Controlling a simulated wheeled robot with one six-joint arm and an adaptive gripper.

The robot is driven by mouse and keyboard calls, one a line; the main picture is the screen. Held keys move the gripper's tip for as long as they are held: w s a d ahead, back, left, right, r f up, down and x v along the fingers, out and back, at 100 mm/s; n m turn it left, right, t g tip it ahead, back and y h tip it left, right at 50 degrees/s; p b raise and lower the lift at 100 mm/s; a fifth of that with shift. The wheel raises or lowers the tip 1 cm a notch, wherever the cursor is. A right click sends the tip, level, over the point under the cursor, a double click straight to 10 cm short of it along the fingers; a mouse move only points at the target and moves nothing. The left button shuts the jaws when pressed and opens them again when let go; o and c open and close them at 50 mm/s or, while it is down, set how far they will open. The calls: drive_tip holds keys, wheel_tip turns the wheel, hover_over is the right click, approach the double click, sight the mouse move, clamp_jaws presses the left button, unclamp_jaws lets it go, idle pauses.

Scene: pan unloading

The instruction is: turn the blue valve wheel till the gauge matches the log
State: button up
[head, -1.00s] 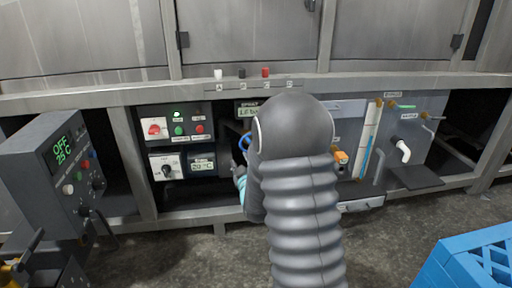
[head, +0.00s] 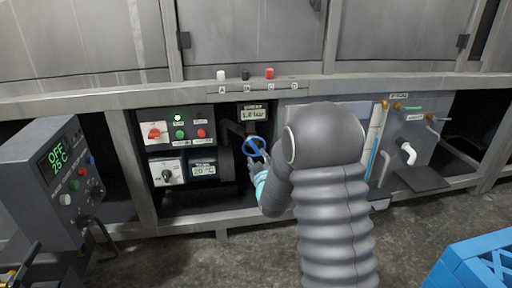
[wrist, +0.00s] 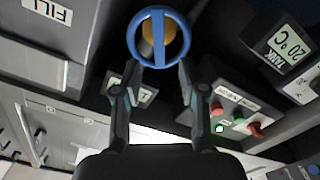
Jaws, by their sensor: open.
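The blue valve wheel (head: 254,146) is a small ring with a crossbar, below a small display (head: 253,114) that seems to read about 1.6 bar, though blurred. In the wrist view the wheel (wrist: 158,38) faces me, with a yellowish part behind it. My gripper (wrist: 157,70) is open, its two fingertips on either side of the wheel's near edge; I cannot tell whether they touch it. In the head view my gripper (head: 257,165) is partly hidden by my arm, just below the wheel. I cannot make out a log in either view.
A panel with a red switch (head: 154,132) and buttons is left of the wheel, above a dial and tank display (head: 204,169). A control box (head: 62,165) reads OFF 25 C. White, black and red knobs line the ledge. A blue crate (head: 475,265) stands at lower right.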

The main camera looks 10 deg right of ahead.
sight(254, 147)
drive_tip(key=w, duration=0.8)
drive_tip(key=shift+w+d, duration=0.1)
drive_tip(key=shift+w, duration=0.15)
clamp_jaws()
